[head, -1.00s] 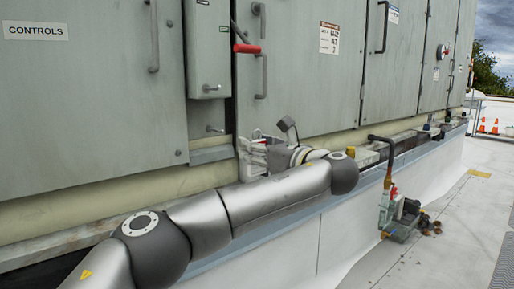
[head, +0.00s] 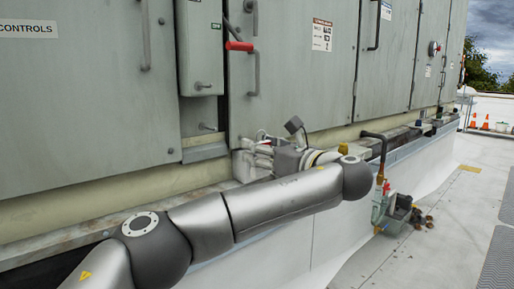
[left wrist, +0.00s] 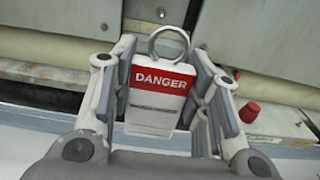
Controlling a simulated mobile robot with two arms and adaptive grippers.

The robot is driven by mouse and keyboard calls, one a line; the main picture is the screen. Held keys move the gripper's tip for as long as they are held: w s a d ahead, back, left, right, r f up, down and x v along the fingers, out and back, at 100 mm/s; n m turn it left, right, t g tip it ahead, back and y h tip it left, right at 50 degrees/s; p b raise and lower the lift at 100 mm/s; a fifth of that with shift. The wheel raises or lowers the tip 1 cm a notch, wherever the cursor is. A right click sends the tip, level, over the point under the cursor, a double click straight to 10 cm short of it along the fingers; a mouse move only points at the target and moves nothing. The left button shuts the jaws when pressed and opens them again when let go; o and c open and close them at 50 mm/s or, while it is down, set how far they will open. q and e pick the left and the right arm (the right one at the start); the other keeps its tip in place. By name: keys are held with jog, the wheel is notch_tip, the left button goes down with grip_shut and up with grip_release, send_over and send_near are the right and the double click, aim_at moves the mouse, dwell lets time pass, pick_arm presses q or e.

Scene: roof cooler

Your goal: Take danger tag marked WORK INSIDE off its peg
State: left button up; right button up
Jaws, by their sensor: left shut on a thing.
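The danger tag (left wrist: 157,100) is a white plate with a red DANGER band and a metal ring at its top. It sits between the fingers of my left gripper in the left wrist view (left wrist: 160,92), which is shut on it. No peg shows through the ring, and the small print under the band is too blurred to read. In the head view my left gripper (head: 255,158) is low in front of the cabinet base, and the tag cannot be made out there. My right gripper is not in view.
Grey cabinet doors (head: 290,70) with handles run along the back. A switch box (head: 200,50) with a red-tipped lever (head: 240,46) is above my left gripper. A pipe with a valve (head: 385,205) stands to the right. The roof floor (head: 440,240) at right is mostly clear.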

pick_arm(q)
jog(key=shift+p+v, duration=0.35)
jog(key=shift+v, duration=1.4)
